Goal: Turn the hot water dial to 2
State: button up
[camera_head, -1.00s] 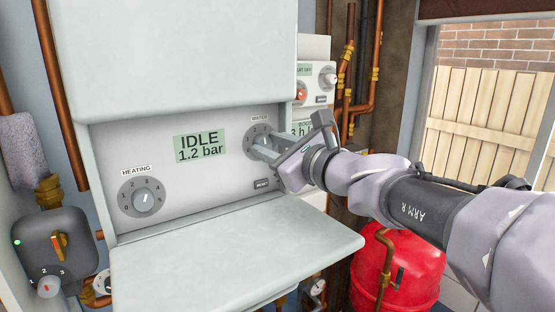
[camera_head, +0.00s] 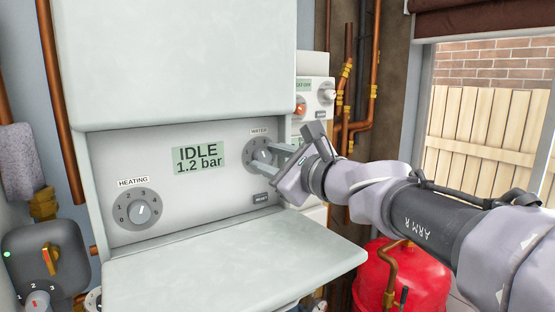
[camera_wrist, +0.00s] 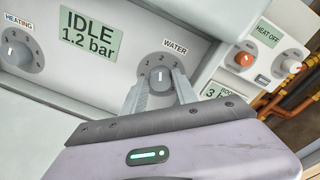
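The hot water dial (camera_head: 262,155) is a round grey knob under the WATER label, on the right of the boiler's panel. It also shows in the wrist view (camera_wrist: 160,77), where its pale pointer line stands nearly upright, apparently toward the 2 mark. My gripper (camera_head: 277,161) is in front of the dial, with its two fingers parted. In the wrist view the fingertips (camera_wrist: 163,80) lie one on each side of the knob, with a gap visible; I cannot tell any contact. The fingers hide part of the dial's lower ring.
The heating dial (camera_head: 140,211) is at the panel's left, and the display (camera_head: 198,157) reads IDLE, 1.2 bar. A small reset button (camera_head: 261,198) sits below the water dial. The lowered flap (camera_head: 235,262) juts out beneath. A red tank (camera_head: 400,283) stands lower right.

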jog(key=o, duration=0.3)
jog(key=v, duration=1.7)
jog(key=shift+s+d, duration=0.15)
